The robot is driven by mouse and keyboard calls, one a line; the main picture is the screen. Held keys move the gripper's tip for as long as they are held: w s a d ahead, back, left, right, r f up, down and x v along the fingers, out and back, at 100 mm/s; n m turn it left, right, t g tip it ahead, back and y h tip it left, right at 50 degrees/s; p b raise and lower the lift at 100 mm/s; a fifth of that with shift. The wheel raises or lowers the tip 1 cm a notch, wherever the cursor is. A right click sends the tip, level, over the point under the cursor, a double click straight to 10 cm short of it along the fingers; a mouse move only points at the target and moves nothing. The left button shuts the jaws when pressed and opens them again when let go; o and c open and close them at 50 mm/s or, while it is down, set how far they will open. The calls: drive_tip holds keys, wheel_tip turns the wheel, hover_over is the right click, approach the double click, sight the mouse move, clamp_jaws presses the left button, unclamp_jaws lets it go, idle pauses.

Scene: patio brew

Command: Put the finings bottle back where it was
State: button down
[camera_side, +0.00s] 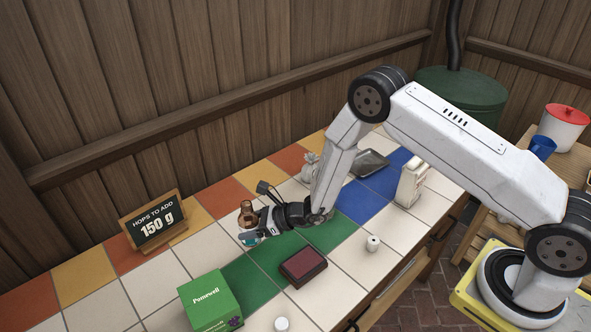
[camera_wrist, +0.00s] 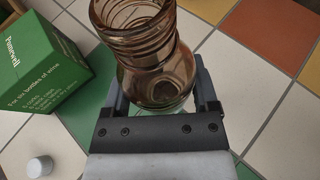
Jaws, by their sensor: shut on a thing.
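The finings bottle is, as far as I can tell, the brown see-through bottle (camera_side: 247,212) with a threaded neck. It also fills the top middle of the wrist view (camera_wrist: 150,50), open mouth toward the camera. My gripper (camera_side: 250,226) is shut around its body, with one finger on each side in the wrist view (camera_wrist: 165,100). The bottle looks roughly upright over the tiled counter, near the green tiles. Its base is hidden by the gripper, so I cannot tell whether it touches the tiles.
A dark red pad (camera_side: 303,266), a small white cylinder (camera_side: 373,243) and another (camera_side: 281,324) lie nearby. A hops sign (camera_side: 154,222) stands behind left. A white container (camera_side: 410,183) and grey tray (camera_side: 370,163) are right. White tiles left are clear.

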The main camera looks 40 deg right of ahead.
drive_tip(key=shift+w+a+f, duration=0.1)
drive_tip(key=shift+w+f, duration=0.15)
drive_tip(key=shift+f, duration=1.55)
drive_tip(key=shift+f, duration=0.15)
unclamp_jaws()
drive_tip(key=shift+v, duration=0.9)
drive_tip(key=v, duration=1)
drive_tip(key=shift+s, duration=0.2)
